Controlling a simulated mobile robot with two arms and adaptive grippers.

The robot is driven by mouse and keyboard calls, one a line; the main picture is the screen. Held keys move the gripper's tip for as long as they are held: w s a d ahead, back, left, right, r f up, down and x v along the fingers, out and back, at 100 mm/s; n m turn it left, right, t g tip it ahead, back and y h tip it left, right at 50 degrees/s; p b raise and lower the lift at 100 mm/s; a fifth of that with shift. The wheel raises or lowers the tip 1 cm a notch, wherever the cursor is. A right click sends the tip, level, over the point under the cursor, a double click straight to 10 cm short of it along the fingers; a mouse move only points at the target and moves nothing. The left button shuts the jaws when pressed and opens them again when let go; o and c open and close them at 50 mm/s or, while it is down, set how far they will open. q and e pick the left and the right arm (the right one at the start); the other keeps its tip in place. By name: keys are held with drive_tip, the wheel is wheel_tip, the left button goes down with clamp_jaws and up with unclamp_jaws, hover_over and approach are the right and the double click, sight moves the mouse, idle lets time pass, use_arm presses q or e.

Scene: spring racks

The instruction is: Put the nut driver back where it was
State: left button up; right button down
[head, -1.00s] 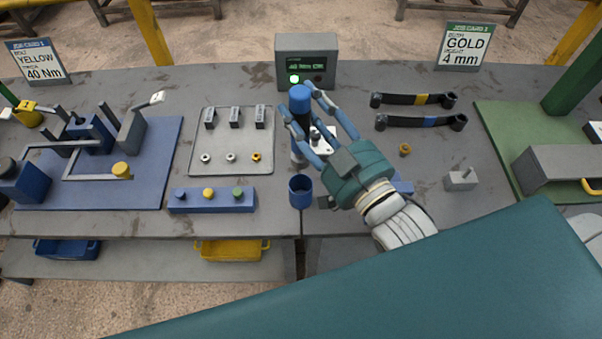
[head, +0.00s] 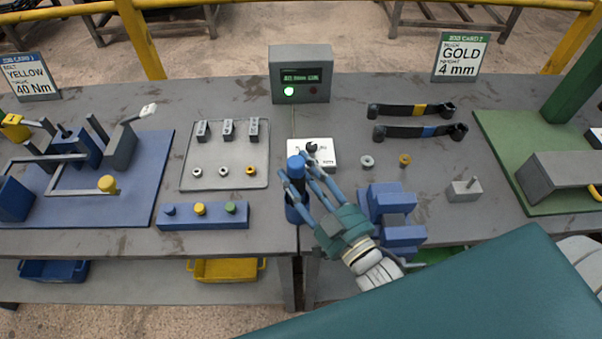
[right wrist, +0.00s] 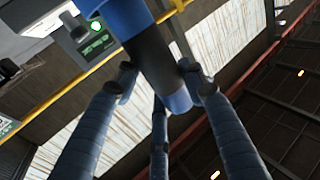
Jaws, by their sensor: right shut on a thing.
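The nut driver (head: 295,164) has a blue end cap and a black grip, and stands about upright. My right gripper (head: 298,183) is shut on its black grip. In the right wrist view the fingers close around the black grip (right wrist: 150,55) just below the cap. The blue cup-shaped holder (head: 296,213) is directly under the driver, by the table's front edge. The driver's lower end is hidden by the cup and fingers, so I cannot tell how deep it sits. My left gripper is not in view.
A white plate (head: 325,153) lies behind the gripper. Blue blocks (head: 390,205) stand close to its right. A blue button bar (head: 203,216) and a grey tray (head: 187,165) are to the left. Two black wrenches (head: 420,132) lie at the back right.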

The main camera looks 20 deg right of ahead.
drive_tip(key=shift+f, duration=0.25)
drive_tip(key=c, duration=1)
unclamp_jaws()
drive_tip(key=shift+f, duration=0.2)
drive_tip(key=shift+r, duration=0.2)
drive_tip(key=b+v, duration=0.3)
drive_tip(key=v, duration=0.9)
